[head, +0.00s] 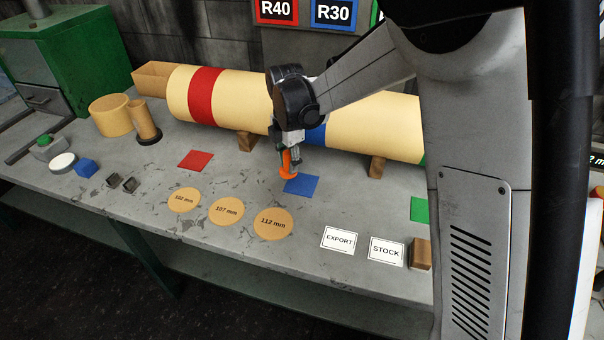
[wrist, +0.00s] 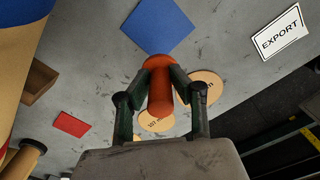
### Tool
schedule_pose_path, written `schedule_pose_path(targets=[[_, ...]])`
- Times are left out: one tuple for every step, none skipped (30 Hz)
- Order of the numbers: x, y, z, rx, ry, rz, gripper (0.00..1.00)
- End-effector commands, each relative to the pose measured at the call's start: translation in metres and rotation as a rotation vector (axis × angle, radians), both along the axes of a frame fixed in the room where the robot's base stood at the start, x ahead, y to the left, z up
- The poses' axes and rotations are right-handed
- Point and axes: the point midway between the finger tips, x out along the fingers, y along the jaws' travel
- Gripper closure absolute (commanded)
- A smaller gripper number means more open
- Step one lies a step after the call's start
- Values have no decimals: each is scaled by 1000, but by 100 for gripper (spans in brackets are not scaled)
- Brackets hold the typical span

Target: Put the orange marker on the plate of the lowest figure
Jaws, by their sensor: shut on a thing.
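My gripper (head: 290,155) is shut on the orange marker (head: 287,173) and holds it near the blue square. The wrist view shows the fingers (wrist: 160,80) on both sides of the marker (wrist: 160,98). Whether its base touches the bench I cannot tell. Three round tan plates lie left of and in front of it: 102 mm (head: 184,200), the lowest figure, at the left, 107 mm (head: 226,211) in the middle, 112 mm (head: 273,223) at the right. All three look bare. In the wrist view, the marker and fingers partly hide two plates.
A long cream roll (head: 240,100) on wooden blocks runs behind my gripper. Red (head: 196,160), blue (head: 301,186) and green (head: 419,209) squares lie before it. EXPORT (head: 339,240) and STOCK (head: 386,251) cards lie right of the plates. Cylinders (head: 111,115) stand at left.

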Motion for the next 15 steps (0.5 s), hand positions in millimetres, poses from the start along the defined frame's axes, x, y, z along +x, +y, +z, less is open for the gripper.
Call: schedule_pose_path(targets=[[6,-9,-6,0,0,-4,100],[9,-14,-9,0,0,-3,100],[12,-19,-13,0,0,-3,100],[14,-23,-15,0,0,-3,100],[17,-26,-17,0,0,-3,100],[19,-29,-20,0,0,-2,100],[20,-31,-22,0,0,-2,100],[21,-33,-23,0,0,-2,100],[22,-35,-25,0,0,-2,100],[23,-36,-25,0,0,-1,100],[23,-36,-26,0,0,-1,100],[23,-37,-28,0,0,-1,100],[23,-37,-30,0,0,-1,100],[23,-36,-32,0,0,-1,100],[24,-36,-37,0,0,-1,100]])
